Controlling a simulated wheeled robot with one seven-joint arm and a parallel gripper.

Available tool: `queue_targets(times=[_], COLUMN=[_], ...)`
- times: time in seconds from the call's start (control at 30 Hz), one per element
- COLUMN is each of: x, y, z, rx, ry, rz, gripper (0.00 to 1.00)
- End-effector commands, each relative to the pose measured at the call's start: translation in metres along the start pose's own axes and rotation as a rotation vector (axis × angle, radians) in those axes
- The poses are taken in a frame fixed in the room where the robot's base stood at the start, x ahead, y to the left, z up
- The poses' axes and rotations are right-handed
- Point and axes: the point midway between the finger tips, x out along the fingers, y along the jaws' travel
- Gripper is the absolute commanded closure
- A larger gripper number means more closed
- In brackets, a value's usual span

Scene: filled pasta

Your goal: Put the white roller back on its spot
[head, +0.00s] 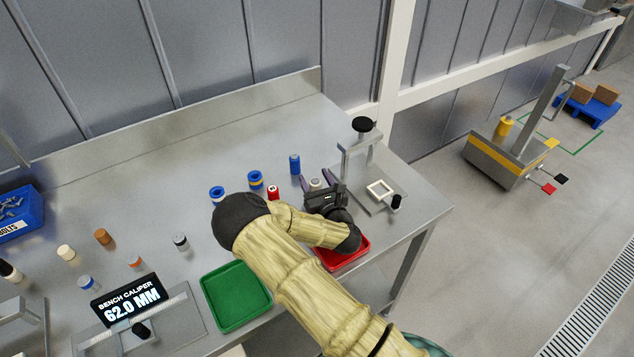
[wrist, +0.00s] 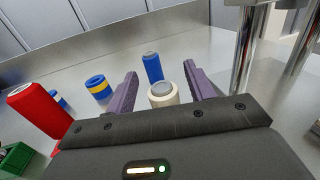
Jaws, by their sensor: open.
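A white roller (wrist: 163,96) with a grey top stands upright on the steel bench, between the two purple fingers of my gripper (wrist: 161,75) in the wrist view. In the head view the roller (head: 315,184) shows just beyond my gripper (head: 317,179), partly hidden by it. The fingers are open, with a gap visible on each side of the roller. I cannot tell which place on the bench is the roller's spot.
A blue cylinder (head: 295,164) stands just behind, and a red one (head: 273,192) to the left, with blue-yellow rings (head: 255,179) near. A metal press stand (head: 360,150) is close on the right. Red (head: 356,255) and green (head: 236,318) trays lie in front.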

Motion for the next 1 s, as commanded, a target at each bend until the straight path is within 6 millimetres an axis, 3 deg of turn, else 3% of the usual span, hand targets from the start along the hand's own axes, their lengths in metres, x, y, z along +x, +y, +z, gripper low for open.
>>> queue_targets(times=[0.03,0.27,0.33,0.8,1.0], x=[-0.006,-0.005,-0.018,-0.1,-0.12], y=[0.0,0.0,0.0,0.0,0.0], z=[-0.017,0.0,-0.008,0.001,0.004], rx=[0.001,0.002,0.0,0.0,0.002], ry=[0.038,0.039,0.041,0.027,0.022], rz=[-0.004,-0.005,-0.006,-0.003,-0.002], gripper=[0.46,0.46,0.46,0.46,0.46])
